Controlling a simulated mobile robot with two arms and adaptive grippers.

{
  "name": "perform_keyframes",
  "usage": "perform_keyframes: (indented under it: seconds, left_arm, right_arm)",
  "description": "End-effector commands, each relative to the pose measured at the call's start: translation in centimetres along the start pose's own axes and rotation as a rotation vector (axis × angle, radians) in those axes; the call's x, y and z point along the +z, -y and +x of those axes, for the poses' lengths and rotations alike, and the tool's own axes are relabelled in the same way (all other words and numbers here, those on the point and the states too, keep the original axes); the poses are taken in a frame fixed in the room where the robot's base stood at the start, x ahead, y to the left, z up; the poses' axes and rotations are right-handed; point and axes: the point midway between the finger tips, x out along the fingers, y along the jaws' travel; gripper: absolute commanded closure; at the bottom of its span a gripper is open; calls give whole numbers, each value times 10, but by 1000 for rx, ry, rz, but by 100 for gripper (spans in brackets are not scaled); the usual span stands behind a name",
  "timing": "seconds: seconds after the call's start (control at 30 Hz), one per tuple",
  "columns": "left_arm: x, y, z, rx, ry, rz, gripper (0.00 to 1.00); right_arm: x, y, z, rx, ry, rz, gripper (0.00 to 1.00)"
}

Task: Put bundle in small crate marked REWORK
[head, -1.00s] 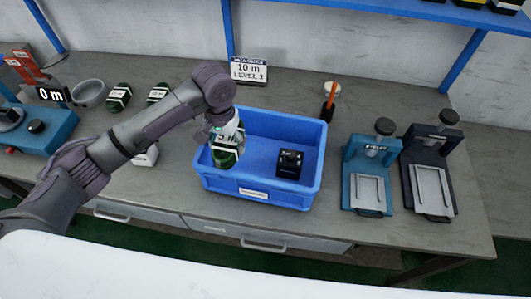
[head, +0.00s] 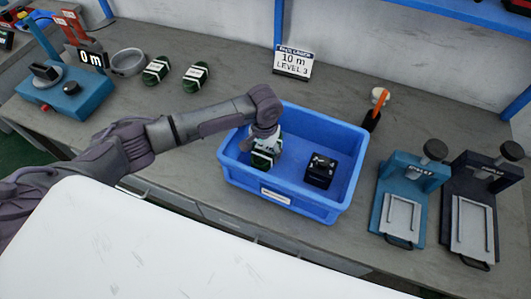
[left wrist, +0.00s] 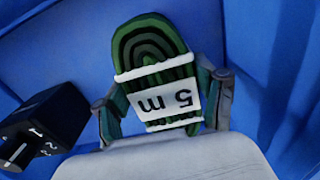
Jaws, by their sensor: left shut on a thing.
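A bundle of green coiled cable (head: 263,161) with a white band is inside the left half of a blue crate (head: 312,205). In the left wrist view the bundle (left wrist: 150,42) has a label reading "5 m". My left gripper (head: 265,146) points down into the crate and is shut on the bundle; in the left wrist view its fingers (left wrist: 163,98) lie on both sides of it. Whether the bundle touches the crate floor is unclear. The crate's front label is too small to read. My right gripper is not in view.
A black block (head: 320,170) lies in the crate, right of the bundle. Two more green bundles (head: 156,70) (head: 195,77) and a grey bowl (head: 128,62) are at the back left. A teal press (head: 403,195) and a dark press (head: 478,205) stand right.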

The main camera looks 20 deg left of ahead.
Motion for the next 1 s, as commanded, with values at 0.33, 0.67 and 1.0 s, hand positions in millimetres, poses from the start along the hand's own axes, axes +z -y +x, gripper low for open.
perform_keyframes:
  seconds: [0.33,0.67,1.0]
  left_arm:
    - [0,0,16,0,-2,0,69]
    - [0,0,19,0,-1,0,5]
    - [0,0,17,-1,-1,0,5]
  right_arm:
    - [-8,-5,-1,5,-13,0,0]
    - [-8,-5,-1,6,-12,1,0]
    - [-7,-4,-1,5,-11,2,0]
